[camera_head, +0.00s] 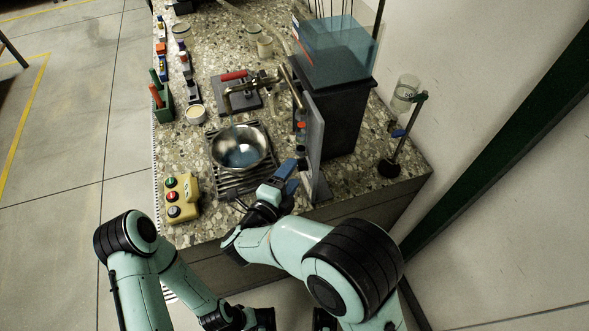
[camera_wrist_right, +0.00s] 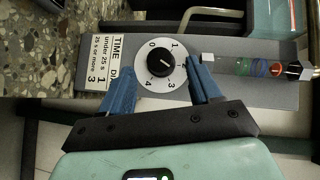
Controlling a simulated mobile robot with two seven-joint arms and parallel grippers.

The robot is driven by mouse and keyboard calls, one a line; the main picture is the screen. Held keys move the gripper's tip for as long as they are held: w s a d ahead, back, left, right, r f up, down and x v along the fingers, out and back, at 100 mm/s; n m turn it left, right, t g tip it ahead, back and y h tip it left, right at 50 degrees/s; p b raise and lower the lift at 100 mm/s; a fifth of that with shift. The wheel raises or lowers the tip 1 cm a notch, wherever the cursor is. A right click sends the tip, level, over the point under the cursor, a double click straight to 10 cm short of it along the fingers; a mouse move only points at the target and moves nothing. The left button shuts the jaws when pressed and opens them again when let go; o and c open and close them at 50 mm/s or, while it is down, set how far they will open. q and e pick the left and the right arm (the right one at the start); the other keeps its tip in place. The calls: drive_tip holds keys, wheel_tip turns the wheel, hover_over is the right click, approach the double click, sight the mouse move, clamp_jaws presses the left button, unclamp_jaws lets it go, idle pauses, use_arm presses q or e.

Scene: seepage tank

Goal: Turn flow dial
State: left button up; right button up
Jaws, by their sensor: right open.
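The flow dial (camera_wrist_right: 160,63) is a black knob on a round white numbered plate, on a grey panel. The knob's pale mark seems to point towards the 1. My right gripper (camera_wrist_right: 158,70) is open, its blue fingers on either side of the dial; I cannot tell whether they touch the knob. In the head view my right gripper (camera_head: 287,177) is at the near edge of the upright grey panel (camera_head: 313,132), mostly hiding the dial. What seems to be my left gripper (camera_head: 264,318) shows only partly at the bottom edge, low in front of the bench.
A printed label (camera_wrist_right: 113,62) beside the dial reads under 25 s 1, 25 s or more 3. A steel bowl (camera_head: 240,147) sits left of the panel. A button box (camera_head: 181,198), a clear tank (camera_head: 335,50) and a stand (camera_head: 390,167) are nearby.

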sight(301, 165)
drive_tip(key=shift+x, duration=1.4)
drive_tip(key=c, duration=1.1)
drive_tip(key=shift+o, duration=0.3)
drive_tip(key=shift+r+n+g+p, duration=0.2)
drive_tip(key=shift+n+g+p, duration=0.1)
drive_tip(key=shift+p, duration=0.55)
use_arm(q)
drive_tip(key=w+r+p, duration=0.4)
drive_tip(key=r+p, duration=0.9)
drive_tip(key=r, duration=0.3)
drive_tip(key=shift+p, duration=0.4)
use_arm(e)
drive_tip(key=shift+w+a+r+n+g, duration=0.1)
drive_tip(key=shift+w+n+g, duration=0.05)
drive_tip(key=shift+n+g, duration=0.65)
drive_tip(key=shift+w+r+n+g, duration=0.1)
drive_tip(key=shift+n+g, duration=0.35)
drive_tip(key=shift+g, duration=0.6)
drive_tip(key=shift+w+a+r+n+g, duration=0.1)
drive_tip(key=shift+w+n+g, duration=0.05)
drive_tip(key=shift+n+g, duration=0.65)
use_arm(q)
drive_tip(key=shift+f, duration=0.1)
use_arm(e)
drive_tip(key=shift+d, duration=0.1)
drive_tip(key=o, duration=1)
